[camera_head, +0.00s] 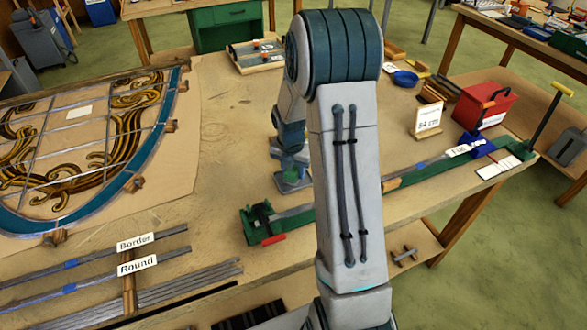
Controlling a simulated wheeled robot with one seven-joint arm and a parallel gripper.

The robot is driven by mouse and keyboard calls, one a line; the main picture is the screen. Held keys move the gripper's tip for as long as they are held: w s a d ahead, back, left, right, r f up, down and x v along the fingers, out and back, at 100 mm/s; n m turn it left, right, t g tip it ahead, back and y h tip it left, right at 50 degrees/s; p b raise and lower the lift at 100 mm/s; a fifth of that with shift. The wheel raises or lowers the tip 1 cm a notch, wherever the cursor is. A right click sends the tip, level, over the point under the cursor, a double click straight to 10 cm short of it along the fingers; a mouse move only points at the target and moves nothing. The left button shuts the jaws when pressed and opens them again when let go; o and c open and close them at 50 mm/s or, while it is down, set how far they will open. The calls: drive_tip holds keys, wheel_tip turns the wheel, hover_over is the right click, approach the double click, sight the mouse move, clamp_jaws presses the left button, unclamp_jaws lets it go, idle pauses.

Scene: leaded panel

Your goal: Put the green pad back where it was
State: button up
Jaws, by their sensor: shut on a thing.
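My gripper (292,172) points down over the middle of the bench, partly behind my own arm. It is shut on a small green piece that looks like the green pad (294,185); the fingers and arm cover part of it. I cannot tell whether the pad touches the bench top. A long green stretching bench (420,178) lies to the right, with a green clamp and red lever (272,239) at its near left end. My arm hides part of its length.
The leaded panel (75,150) lies on brown paper at left. Lead strips (190,280) labelled Border and Round lie at the front left. A red box (484,105), a 52 cm sign (428,121) and a blue bowl (405,78) stand at right. Bench top left of my gripper is clear.

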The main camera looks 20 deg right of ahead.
drive_tip(key=shift+f, duration=0.3)
drive_tip(key=shift+f, duration=0.15)
drive_tip(key=o, duration=0.7)
drive_tip(key=shift+c, duration=0.2)
